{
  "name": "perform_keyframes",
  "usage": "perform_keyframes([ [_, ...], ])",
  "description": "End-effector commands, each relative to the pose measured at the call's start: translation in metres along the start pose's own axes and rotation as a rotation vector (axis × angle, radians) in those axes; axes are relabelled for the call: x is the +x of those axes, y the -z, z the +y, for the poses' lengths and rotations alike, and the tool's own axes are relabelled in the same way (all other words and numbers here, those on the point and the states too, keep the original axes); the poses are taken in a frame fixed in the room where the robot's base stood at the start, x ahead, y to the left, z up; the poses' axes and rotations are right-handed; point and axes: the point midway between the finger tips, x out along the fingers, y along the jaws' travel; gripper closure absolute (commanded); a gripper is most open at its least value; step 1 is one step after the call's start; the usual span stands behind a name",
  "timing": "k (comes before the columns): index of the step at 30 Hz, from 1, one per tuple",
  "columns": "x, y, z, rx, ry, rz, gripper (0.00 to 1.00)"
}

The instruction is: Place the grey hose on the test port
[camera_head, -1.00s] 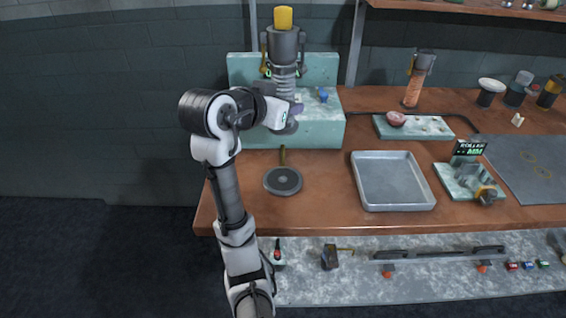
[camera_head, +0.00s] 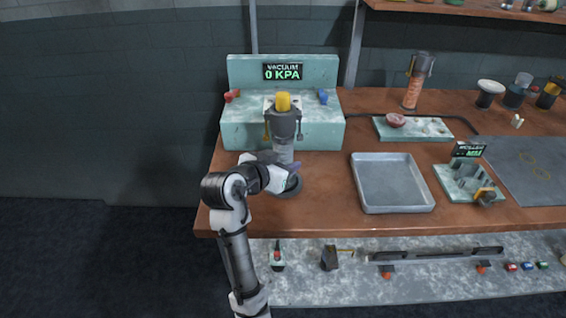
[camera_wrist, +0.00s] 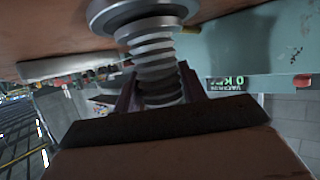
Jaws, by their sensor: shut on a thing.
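I cannot tell whether hose and disc touch. The station's display reads 0 KPA. The hose top covers part of the station's front, and I cannot make out the test port.
An empty metal tray (camera_head: 393,208) lies right of the disc. The roller fixture (camera_head: 462,188) is further right. An orange hose (camera_head: 411,92) stands at the back near a pale board (camera_head: 430,134). Red (camera_head: 231,96) and blue (camera_head: 323,97) clips sit on the station.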

Motion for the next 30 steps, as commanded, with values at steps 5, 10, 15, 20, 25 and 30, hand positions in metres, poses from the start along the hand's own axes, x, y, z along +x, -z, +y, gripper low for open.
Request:
perform_keyframes([
  [5,0.0005,-0.0013,0.0001,0.003,0.001,0.003,0.92],
  [10,0.0011,-0.0028,0.0001,0.002,0.001,0.002,0.92],
  [15,0.0021,-0.0051,0.0001,0.001,0.000,0.000,0.48],
  [20,0.0021,-0.0050,0.0001,0.001,0.000,0.000,0.36],
  [25,0.0020,-0.0048,0.0001,0.001,0.000,0.000,0.36],
  [30,-0.0059,-0.0019,-0.0008,0.001,0.003,0.002,0.36],
])
